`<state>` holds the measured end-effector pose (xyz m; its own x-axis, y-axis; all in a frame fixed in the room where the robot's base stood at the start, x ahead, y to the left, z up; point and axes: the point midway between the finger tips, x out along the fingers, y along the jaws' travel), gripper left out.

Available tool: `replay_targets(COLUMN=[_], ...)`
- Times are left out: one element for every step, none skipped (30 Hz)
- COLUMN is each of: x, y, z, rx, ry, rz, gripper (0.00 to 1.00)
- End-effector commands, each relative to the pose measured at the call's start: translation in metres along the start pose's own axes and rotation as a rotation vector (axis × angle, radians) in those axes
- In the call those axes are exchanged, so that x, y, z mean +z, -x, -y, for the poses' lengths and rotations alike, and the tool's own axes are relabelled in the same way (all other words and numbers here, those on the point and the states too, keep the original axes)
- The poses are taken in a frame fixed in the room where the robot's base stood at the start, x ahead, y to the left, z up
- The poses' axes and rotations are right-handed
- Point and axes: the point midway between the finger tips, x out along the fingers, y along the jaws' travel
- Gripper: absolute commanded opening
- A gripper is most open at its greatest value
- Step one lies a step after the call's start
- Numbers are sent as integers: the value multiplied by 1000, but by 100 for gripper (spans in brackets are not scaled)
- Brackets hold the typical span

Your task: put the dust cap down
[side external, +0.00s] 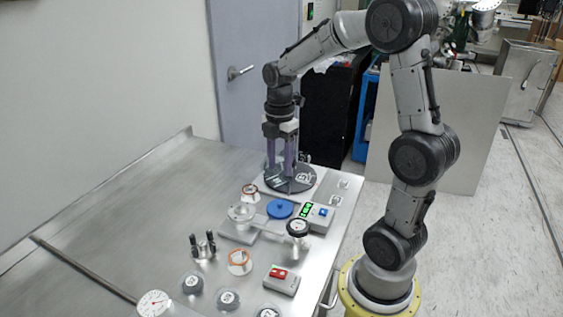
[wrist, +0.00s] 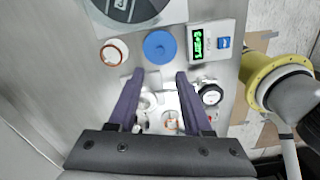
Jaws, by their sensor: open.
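The dust cap, which I take to be the blue round disc (side external: 280,208), lies flat among the fittings on the metal table. It also shows in the wrist view (wrist: 160,46), beyond my fingertips and between the orange-rimmed ring and the readout box. My gripper (side external: 281,172) points down with its two purple fingers apart and nothing between them. In the side view its fingers overlap the dark round plate behind the cap. In the wrist view the open fingers (wrist: 155,76) stand apart from the cap. Their exact height above the table is hard to tell.
The dark plate (side external: 297,180) stands at the table's back. A readout box (side external: 318,216), a black knob (side external: 298,228), an orange-rimmed ring (side external: 250,190) and a clear fitting (side external: 241,213) surround the cap. A red-switch box (side external: 282,280) is in front. The table's left is mostly clear.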

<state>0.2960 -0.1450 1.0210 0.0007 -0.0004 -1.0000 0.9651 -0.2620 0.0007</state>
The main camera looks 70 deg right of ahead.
Motion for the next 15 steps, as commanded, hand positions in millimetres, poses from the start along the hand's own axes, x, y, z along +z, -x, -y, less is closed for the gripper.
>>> replay_targets(x=[-2, -3, -7, -11, -16, -22, -29, -35, -43, -50, -56, -63, -68, -73, -79], y=[4, 6, 11, 14, 19, 25, 30, 36, 43, 48, 53, 58, 62, 65, 68], z=[1, 2, 5, 8, 11, 17, 22, 28, 38, 45, 52, 63, 71, 79, 89], rx=[5, 10, 21, 31, 46, 67, 85, 106, 134, 156, 178, 204, 223, 240, 261], ry=[-8, -19, -43, -67, -98, -150, -196, -246, -318, -375, -431, -507, -564, -620, -696], rz=[1, 2, 3, 4, 4, 3, 1, -3, -13, -23, -35, -54, -71, -89, -117], gripper=[50, 50, 50, 50, 50, 50, 50, 50, 50, 50, 50, 50, 50, 50, 50])
